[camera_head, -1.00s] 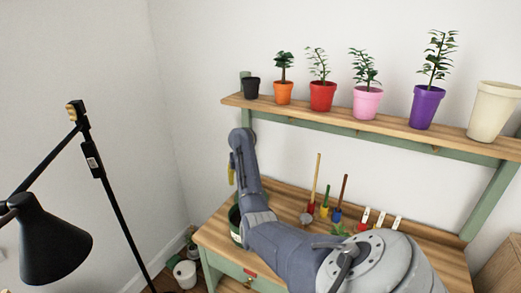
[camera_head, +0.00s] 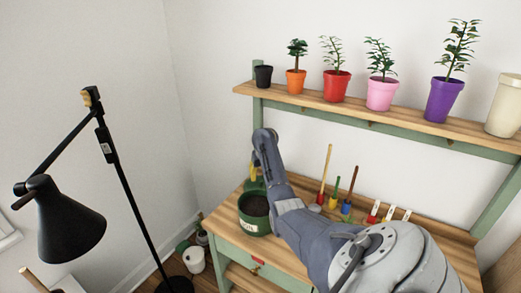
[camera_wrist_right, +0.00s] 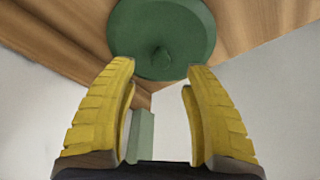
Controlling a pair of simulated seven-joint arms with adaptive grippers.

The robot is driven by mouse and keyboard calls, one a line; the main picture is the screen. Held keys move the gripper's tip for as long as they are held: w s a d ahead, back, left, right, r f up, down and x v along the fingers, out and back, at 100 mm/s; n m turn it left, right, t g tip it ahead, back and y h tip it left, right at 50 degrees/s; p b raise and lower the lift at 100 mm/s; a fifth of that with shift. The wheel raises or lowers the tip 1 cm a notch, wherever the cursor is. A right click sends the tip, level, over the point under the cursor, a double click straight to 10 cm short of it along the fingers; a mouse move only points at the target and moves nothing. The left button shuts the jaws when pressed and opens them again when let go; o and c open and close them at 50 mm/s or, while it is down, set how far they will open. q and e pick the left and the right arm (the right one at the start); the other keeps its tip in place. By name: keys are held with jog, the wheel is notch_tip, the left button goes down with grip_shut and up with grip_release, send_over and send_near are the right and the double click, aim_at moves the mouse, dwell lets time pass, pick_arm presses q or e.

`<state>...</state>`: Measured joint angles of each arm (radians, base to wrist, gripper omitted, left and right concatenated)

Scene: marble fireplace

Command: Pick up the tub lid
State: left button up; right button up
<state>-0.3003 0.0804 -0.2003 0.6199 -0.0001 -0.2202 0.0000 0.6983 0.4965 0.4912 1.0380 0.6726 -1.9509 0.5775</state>
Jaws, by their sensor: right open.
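The green round tub lid (camera_wrist_right: 165,52) with a small knob lies on the wooden bench top in the right wrist view, just beyond my fingertips. A sliver of the lid (camera_head: 254,185) shows in the head view behind the tub. My right gripper (camera_wrist_right: 158,75) is open, its yellow fingers apart and empty, pointing at the lid's near edge. In the head view the right gripper (camera_head: 252,172) is partly hidden by its own wrist. The green tub (camera_head: 255,226) of dark soil stands uncovered in front of the lid. My left gripper is not in view.
Hand tools with coloured handles (camera_head: 338,195) stand to the right on the bench (camera_head: 233,228). A shelf of potted plants (camera_head: 350,107) runs above. A black floor lamp (camera_head: 72,228) stands at the left.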

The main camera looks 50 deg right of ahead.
aim_at(260, 180)
jog(key=shift+x, duration=2.3)
jog(key=shift+o, duration=0.2)
grip_shut()
